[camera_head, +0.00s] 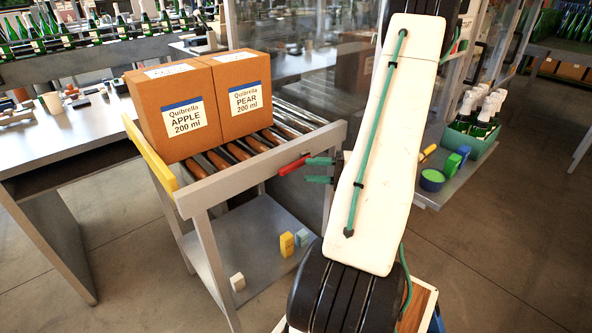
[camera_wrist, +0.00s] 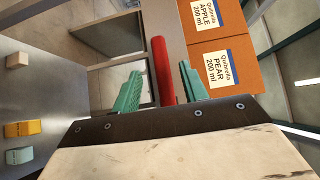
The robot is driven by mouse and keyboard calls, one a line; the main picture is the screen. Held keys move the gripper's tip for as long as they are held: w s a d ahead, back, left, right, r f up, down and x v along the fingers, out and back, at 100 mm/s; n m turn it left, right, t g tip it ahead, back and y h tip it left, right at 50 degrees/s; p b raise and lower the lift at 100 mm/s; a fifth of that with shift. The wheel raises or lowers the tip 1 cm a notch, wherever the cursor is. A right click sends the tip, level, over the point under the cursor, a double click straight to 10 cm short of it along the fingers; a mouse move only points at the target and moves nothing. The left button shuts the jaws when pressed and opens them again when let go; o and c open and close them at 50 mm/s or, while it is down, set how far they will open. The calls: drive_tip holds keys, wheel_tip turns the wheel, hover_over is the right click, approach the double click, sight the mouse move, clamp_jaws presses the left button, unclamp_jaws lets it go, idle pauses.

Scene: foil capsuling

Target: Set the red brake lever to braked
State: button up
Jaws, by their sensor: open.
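The red brake lever (camera_head: 294,165) sticks out at the front rail of the roller cart, toward its right end. It also shows in the wrist view (camera_wrist: 162,70), as a red bar between the two green fingers. My gripper (camera_head: 319,170) has green fingers and is open. In the wrist view (camera_wrist: 160,90) one finger is on each side of the lever, with a gap visible on both sides. In the head view the fingertips are close to the lever's right end. The lever's pivot is not clear to see.
Two cartons, APPLE (camera_head: 181,110) and PEAR (camera_head: 243,92), stand on the rollers behind a yellow end bar (camera_head: 152,157). The cart's lower shelf (camera_head: 262,235) holds small yellow, blue and white blocks. A grey workbench (camera_head: 60,135) is left; a crate of bottles (camera_head: 470,140) is right.

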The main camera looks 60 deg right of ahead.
sight(292, 169)
drive_tip(key=x, duration=0.5)
drive_tip(key=shift+w+a, duration=0.1)
drive_tip(key=shift+a, duration=0.05)
clamp_jaws()
